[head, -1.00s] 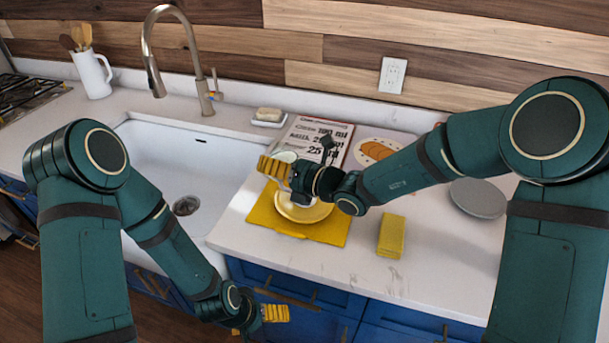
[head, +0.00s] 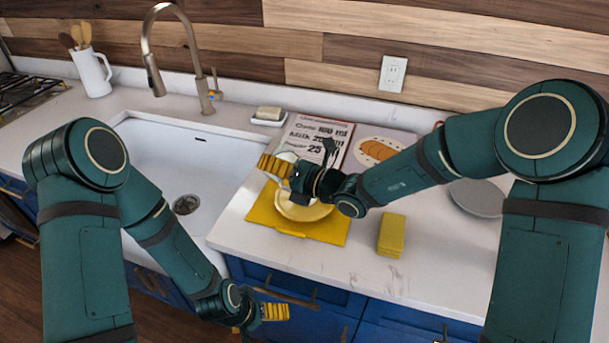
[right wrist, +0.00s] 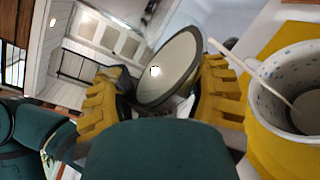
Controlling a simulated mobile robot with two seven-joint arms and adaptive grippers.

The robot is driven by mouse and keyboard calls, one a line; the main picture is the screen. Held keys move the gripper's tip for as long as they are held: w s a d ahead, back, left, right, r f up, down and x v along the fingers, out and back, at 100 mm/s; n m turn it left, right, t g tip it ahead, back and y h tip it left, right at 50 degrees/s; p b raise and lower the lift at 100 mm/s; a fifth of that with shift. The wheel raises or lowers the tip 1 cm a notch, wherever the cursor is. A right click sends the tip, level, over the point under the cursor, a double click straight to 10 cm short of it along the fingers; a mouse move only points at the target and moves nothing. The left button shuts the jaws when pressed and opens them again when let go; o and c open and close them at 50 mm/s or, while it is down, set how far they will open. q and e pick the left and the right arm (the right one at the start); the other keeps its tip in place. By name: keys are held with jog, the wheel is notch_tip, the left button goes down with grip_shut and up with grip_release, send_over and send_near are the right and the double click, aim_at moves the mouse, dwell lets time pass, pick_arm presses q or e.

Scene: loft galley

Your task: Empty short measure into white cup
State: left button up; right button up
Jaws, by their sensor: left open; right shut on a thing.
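My right gripper (head: 275,168) is shut on a short, round metal measure (right wrist: 172,68), whose shiny round face shows between the yellow fingers in the right wrist view. The measure is tilted; I cannot tell what is in it. A white speckled cup (right wrist: 257,97) stands on the yellow cloth, beside and below the fingers in that view, apart from the measure. A thin pale stick or spoon leans out of it. In the head view the cup is mostly hidden by my right gripper and cannot be made out surely. My left gripper (head: 275,312) is open and empty, low before the cabinets.
A pale yellow dish (head: 305,211) sits on the yellow cloth (head: 333,229) under my right gripper. A yellow sponge-like block (head: 391,236) and a grey plate (head: 477,198) lie to the right. A printed card (head: 316,128) lies behind. The sink (head: 160,160) is to the left.

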jog(key=shift+d, duration=0.2)
jog(key=shift+a+f, duration=0.1)
jog(key=shift+a, duration=0.1)
jog(key=shift+d+m, duration=0.15)
jog(key=shift+m, duration=0.15)
jog(key=shift+f, duration=0.1)
jog(key=shift+m, duration=0.3)
jog(key=shift+a+f+b, duration=0.1)
jog(key=shift+a+b, duration=0.1)
jog(key=shift+b, duration=0.1)
jog(key=shift+d, duration=0.1)
jog(key=shift+d, duration=0.15)
